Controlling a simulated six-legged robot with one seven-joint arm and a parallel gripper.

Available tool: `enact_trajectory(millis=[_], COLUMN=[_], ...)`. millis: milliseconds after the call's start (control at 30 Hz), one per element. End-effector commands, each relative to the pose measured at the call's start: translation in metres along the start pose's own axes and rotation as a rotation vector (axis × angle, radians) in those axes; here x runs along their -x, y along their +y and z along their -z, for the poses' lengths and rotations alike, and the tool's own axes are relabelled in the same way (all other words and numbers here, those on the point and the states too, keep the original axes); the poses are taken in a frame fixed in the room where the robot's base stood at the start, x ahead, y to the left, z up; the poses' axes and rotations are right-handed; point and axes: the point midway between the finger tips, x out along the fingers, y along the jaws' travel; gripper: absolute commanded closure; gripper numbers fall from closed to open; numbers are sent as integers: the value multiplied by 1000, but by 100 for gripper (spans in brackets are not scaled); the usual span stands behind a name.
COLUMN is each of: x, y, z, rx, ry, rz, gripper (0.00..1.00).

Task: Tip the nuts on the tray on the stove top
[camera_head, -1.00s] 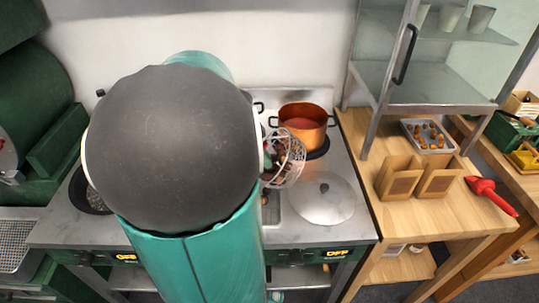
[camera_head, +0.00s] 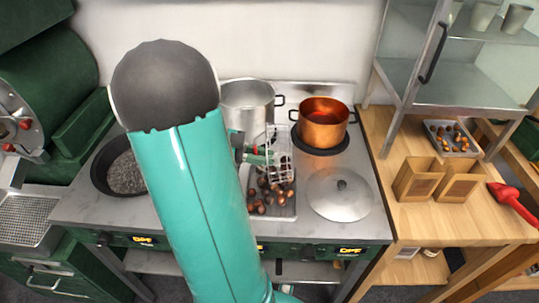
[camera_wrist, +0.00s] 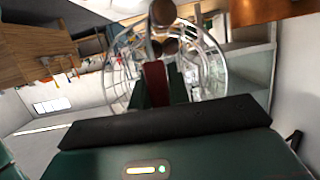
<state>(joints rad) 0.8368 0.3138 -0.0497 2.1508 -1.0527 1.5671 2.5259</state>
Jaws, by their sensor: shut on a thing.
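My gripper (camera_head: 250,154) is shut on a wire basket (camera_head: 278,142), which it holds tilted on its side just above the grey tray (camera_head: 290,211) on the stove top. Several brown nuts (camera_head: 265,193) lie on the tray, and a few dark ones show at the basket's lower part. In the wrist view, the round wire basket (camera_wrist: 203,65) is ahead of the jaws, with nuts (camera_wrist: 162,13) near its middle. My arm partly hides the tray's left side, and the basket covers its far end.
A copper pot (camera_head: 323,128) stands right of the basket, with a steel pot (camera_head: 248,100) behind it. A metal lid (camera_head: 340,194) lies right of the tray. A dark pan (camera_head: 124,172) is at left. Paper bags (camera_head: 416,180) and another nut tray (camera_head: 468,155) are on the wooden table.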

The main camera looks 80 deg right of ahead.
Motion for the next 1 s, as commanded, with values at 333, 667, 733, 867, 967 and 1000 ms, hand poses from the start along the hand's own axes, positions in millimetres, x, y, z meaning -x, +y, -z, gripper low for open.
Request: enact_trajectory(millis=[333, 667, 733, 867, 967, 1000], x=[16, 21, 21, 21, 20, 20], y=[0, 0, 0, 0, 0, 0], z=[-16, -22, -22, -22, -22, -22], rx=[5, 0, 0, 0, 1, 1], ry=[303, 436, 439, 437, 437, 437], rz=[2, 0, 0, 0, 0, -1], gripper=[100, 100, 100, 100, 100, 100])
